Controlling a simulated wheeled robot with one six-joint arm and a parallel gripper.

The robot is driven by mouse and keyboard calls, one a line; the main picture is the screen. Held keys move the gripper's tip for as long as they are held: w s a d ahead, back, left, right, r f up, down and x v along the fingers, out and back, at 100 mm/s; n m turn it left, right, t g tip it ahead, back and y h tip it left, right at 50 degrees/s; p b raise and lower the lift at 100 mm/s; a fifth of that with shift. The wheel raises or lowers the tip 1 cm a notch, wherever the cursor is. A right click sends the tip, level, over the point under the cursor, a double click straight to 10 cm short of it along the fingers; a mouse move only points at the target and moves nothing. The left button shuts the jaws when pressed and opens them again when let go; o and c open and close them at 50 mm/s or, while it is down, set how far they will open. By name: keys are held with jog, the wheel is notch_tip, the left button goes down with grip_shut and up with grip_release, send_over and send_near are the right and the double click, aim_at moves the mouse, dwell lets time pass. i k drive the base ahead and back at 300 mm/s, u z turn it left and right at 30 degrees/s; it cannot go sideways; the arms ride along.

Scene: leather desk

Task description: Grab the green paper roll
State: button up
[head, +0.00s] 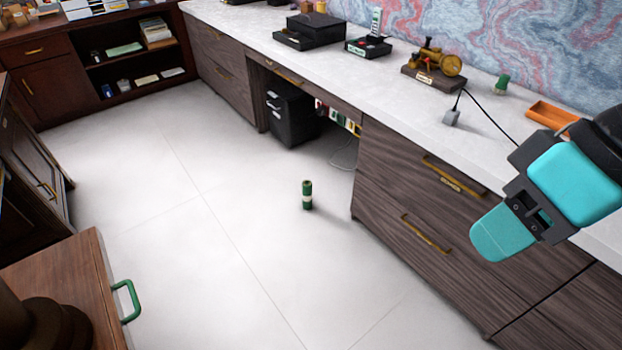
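A small upright green roll (307,195) with a pale band around its lower part stands on the floor near the middle of the view. It looks like the green paper roll. My gripper (528,212), with teal parts on a dark bracket, is at the right, in front of the drawers and the counter edge. It is well apart from the roll, to its right in the picture.
Pale floor tiles (190,240) around the roll are clear. Dark wood drawers (440,225) stand to its right, and a black cabinet (290,115) behind it. The pale counter (400,95) carries another small green item (502,84). A wooden unit with a green handle (127,300) is at lower left.

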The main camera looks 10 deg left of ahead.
aim_at(306, 184)
jog(key=u, duration=0.45)
jog(key=i, duration=1.9)
jog(key=u, duration=0.85)
jog(key=i, duration=0.75)
jog(key=u, duration=0.05)
